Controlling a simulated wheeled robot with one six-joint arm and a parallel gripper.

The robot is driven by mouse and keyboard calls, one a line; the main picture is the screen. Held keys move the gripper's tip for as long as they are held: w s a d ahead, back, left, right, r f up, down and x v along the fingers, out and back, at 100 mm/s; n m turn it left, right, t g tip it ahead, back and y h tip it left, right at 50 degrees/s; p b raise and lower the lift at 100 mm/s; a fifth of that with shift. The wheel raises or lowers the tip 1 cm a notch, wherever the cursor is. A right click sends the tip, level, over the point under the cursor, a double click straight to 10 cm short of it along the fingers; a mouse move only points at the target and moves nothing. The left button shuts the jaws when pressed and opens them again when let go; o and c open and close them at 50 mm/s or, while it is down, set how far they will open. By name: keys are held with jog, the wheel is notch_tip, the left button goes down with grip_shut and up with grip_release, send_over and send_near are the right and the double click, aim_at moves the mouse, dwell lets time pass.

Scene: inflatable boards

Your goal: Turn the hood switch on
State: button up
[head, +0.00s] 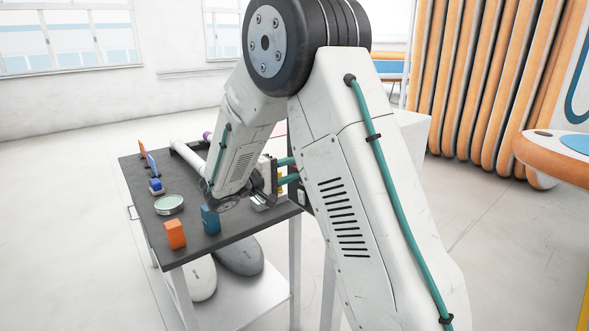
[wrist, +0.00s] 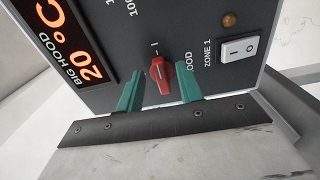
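In the wrist view a dark control panel (wrist: 115,85) fills the top. It bears a red rotary knob (wrist: 160,75) beside a partly hidden label ending in "OOD". The knob's white line points roughly toward a small white mark above it. My gripper (wrist: 159,90) is open, its teal fingers apart on either side of the knob, with visible gaps. I cannot tell how deep the fingertips reach. A white rocker switch (wrist: 237,48) marked I and O sits right of the knob, by "ZONE 1". In the head view my gripper (head: 288,170) is small; my arm mostly hides the panel.
An orange-lit display (wrist: 68,40) reads "BIG HOOD 20°C". An amber lamp (wrist: 229,20) sits above the rocker. The dark tabletop (head: 190,245) holds an orange block (head: 175,235), a blue block (head: 211,220) and a round dish (head: 169,204). Floor is open on the left.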

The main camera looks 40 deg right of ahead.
jog(key=a, duration=0.6)
dwell(0.4)
